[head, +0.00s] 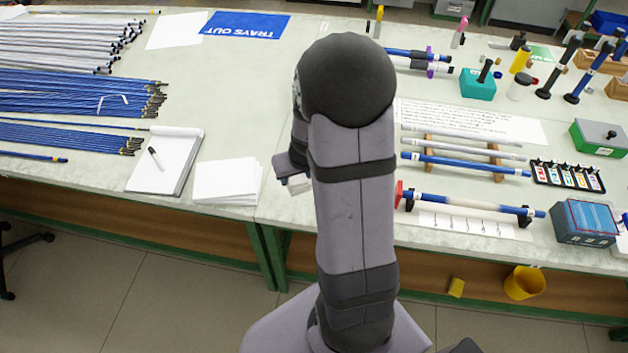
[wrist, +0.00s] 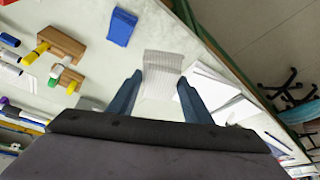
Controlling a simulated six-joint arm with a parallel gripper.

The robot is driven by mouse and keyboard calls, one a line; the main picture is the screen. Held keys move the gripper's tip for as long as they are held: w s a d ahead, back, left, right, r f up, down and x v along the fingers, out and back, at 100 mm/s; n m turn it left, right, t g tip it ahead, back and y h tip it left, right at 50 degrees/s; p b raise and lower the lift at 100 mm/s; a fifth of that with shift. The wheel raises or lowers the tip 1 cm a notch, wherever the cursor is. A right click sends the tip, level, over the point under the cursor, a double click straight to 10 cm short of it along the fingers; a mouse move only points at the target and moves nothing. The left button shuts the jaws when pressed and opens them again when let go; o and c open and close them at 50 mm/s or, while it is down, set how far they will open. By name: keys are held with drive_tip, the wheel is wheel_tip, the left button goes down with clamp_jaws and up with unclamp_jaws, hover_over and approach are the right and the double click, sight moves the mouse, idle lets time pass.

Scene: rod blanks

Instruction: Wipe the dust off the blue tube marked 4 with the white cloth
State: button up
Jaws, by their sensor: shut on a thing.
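My gripper (wrist: 160,78) is shut on the white cloth (wrist: 162,66), a pale ribbed piece between the fingertips. In the head view my gripper (head: 291,167) is mostly behind my arm, left of it, with a bit of pale cloth (head: 300,185) below. A blue tube (head: 468,203) with a pale, dusty-looking middle lies across a stand with a red left end and black right support, well to the right of my gripper. Another blue tube (head: 465,163) lies below pale rods on wooden supports. I cannot read a 4 on either tube.
A paper stack (head: 226,182) and a notepad (head: 166,162) with a pen lie left of my arm. A blue box (head: 587,222) and black tray of coloured cards (head: 567,177) stand right. Wooden blocks (wrist: 68,44) and a blue piece (wrist: 122,26) show in the wrist view.

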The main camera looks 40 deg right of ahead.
drive_tip(key=s+d+m+g+h, duration=0.1)
drive_tip(key=s+d+m, duration=0.25)
drive_tip(key=d, duration=1.05)
drive_tip(key=s+d+m+g+h, duration=0.15)
drive_tip(key=d+m, duration=0.25)
drive_tip(key=d, duration=1)
drive_tip(key=s+d+m+g, duration=0.1)
drive_tip(key=s+d+m, duration=0.2)
drive_tip(key=s+d, duration=0.3)
drive_tip(key=s+d+f+m, duration=0.1)
drive_tip(key=s+d+m, duration=0.2)
drive_tip(key=s+d, duration=0.4)
drive_tip(key=s+d+m+g, duration=0.1)
drive_tip(key=s+d+m, duration=0.2)
drive_tip(key=s, duration=1.4)
drive_tip(key=d+h, duration=0.1)
drive_tip(key=d, duration=0.2)
drive_tip(key=shift+d+f+m+g, duration=0.35)
drive_tip(key=shift+d, duration=0.05)
